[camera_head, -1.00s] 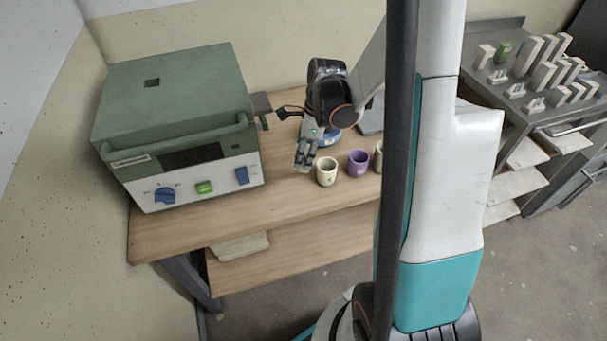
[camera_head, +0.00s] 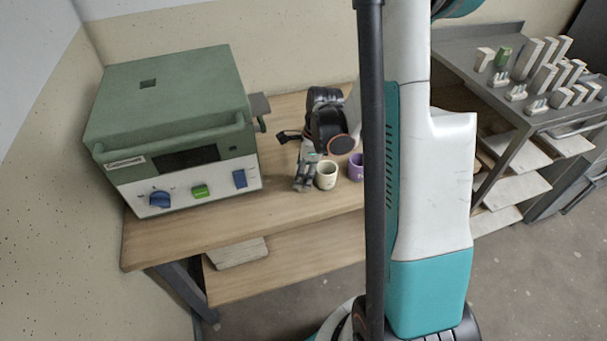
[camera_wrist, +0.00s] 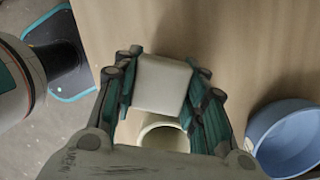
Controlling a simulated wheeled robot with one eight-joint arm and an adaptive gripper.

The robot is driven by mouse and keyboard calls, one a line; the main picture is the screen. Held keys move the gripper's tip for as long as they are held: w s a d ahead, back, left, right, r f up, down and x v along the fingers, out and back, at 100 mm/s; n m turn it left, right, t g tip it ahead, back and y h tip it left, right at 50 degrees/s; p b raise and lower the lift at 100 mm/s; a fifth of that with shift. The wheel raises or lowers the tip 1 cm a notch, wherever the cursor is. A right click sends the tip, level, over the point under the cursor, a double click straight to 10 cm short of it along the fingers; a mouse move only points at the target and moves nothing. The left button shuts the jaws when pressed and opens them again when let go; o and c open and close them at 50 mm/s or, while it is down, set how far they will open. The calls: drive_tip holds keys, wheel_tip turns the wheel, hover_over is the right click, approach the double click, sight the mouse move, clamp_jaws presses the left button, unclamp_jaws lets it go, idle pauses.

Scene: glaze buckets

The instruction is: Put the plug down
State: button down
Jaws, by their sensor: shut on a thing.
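The plug (camera_wrist: 163,82) is a pale cream block with rounded edges, seen in the wrist view between my fingers. My gripper (camera_wrist: 163,88) is shut on it, with fingers on both sides. In the head view my gripper (camera_head: 302,184) points down at the wooden table, just left of the cream cup (camera_head: 327,174). The plug is not clear in the head view. I cannot tell whether its underside touches the table. The cream cup also shows in the wrist view (camera_wrist: 162,134), partly hidden behind the plug and my gripper.
A purple cup (camera_head: 356,167) stands right of the cream cup. A blue bowl (camera_wrist: 287,138) is at the wrist view's right. A green oven-like box (camera_head: 170,125) fills the table's left. Bare table (camera_head: 225,215) lies in front. A grey rack table (camera_head: 500,100) with blocks stands right.

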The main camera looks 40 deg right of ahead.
drive_tip(key=c, duration=1)
unclamp_jaws()
drive_tip(key=shift+r, duration=0.1)
drive_tip(key=r+p, duration=0.1)
drive_tip(key=r, duration=0.3)
drive_tip(key=d+r+p, duration=0.1)
drive_tip(key=r+p, duration=0.1)
drive_tip(key=r, duration=0.2)
drive_tip(key=s+d+r+p, duration=0.1)
drive_tip(key=r+p, duration=0.1)
drive_tip(key=r, duration=0.1)
drive_tip(key=shift+d+r, duration=0.1)
drive_tip(key=shift+r, duration=0.3)
